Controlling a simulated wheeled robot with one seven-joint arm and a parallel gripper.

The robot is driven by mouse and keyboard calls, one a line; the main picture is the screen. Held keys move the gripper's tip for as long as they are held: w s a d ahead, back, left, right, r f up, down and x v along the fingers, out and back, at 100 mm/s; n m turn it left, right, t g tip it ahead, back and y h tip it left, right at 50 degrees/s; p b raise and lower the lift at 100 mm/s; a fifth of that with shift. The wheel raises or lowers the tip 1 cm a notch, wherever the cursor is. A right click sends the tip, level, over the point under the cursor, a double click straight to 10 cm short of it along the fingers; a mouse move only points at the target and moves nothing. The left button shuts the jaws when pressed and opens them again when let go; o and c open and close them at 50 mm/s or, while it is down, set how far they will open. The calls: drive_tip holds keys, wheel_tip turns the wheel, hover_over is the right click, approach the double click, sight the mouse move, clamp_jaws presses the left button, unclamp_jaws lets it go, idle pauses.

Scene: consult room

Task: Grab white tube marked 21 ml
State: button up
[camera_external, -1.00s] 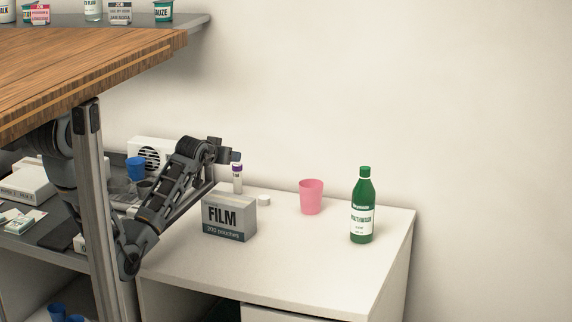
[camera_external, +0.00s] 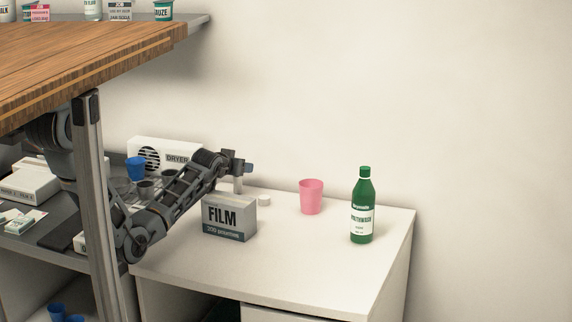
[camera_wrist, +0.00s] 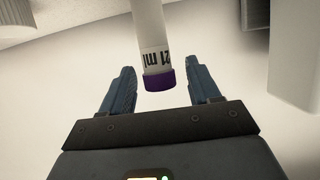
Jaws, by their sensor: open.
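The white tube (camera_wrist: 151,28) with a purple cap (camera_wrist: 159,80) and a "21 ml" label shows upside down in the wrist view. In the external view the tube (camera_external: 238,186) stands upright on the white cabinet top, behind the FILM box (camera_external: 229,218); its cap is hidden by my gripper. My gripper (camera_wrist: 160,68) is open, with one blue finger on each side of the cap. A gap shows between the cap and each finger. In the external view my gripper (camera_external: 240,167) is at the tube's upper end.
A small white round item (camera_external: 264,200), a pink cup (camera_external: 311,197) and a green mouthwash bottle (camera_external: 362,206) stand to the right on the cabinet. A dryer box (camera_external: 160,152) and a blue cup (camera_external: 135,169) are on the left. The cabinet's front is clear.

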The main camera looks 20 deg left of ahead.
drive_tip(key=shift+w, duration=0.1)
drive_tip(key=c, duration=1)
